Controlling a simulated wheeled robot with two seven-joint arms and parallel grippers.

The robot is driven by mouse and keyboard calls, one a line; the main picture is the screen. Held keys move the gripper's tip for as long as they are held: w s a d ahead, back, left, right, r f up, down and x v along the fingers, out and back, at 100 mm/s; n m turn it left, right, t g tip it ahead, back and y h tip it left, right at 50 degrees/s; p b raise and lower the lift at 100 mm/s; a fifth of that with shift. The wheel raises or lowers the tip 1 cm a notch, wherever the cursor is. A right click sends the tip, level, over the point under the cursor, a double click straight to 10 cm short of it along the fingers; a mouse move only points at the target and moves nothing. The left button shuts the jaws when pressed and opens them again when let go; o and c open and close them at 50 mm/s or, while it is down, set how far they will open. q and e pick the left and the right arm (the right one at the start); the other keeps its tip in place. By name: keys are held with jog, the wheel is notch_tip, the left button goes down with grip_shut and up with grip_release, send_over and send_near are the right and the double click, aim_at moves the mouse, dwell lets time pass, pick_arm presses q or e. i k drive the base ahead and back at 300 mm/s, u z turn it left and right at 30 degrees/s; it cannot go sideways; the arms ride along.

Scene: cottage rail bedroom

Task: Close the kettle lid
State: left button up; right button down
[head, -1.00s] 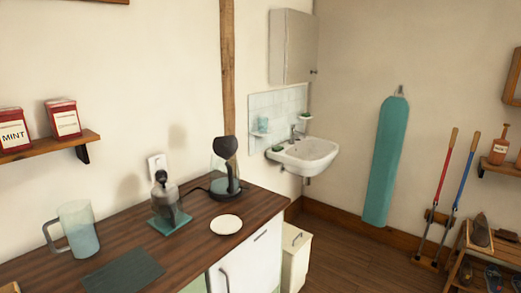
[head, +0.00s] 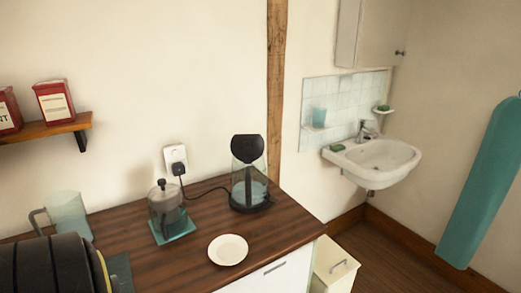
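The kettle (head: 249,192) is a clear glass jug with a black base, standing at the back right of the wooden counter in the head view. Its black lid (head: 247,148) stands up above the rim, so the kettle is open. A black cord runs from its base to a wall socket. Neither gripper's fingers show.
A French press (head: 165,207) stands on a teal mat left of the kettle. A white plate (head: 228,250) lies in front. A wooden post (head: 276,90) rises behind the counter's right end.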

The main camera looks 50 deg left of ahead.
aim_at(246, 148)
jog(key=u, duration=1.7)
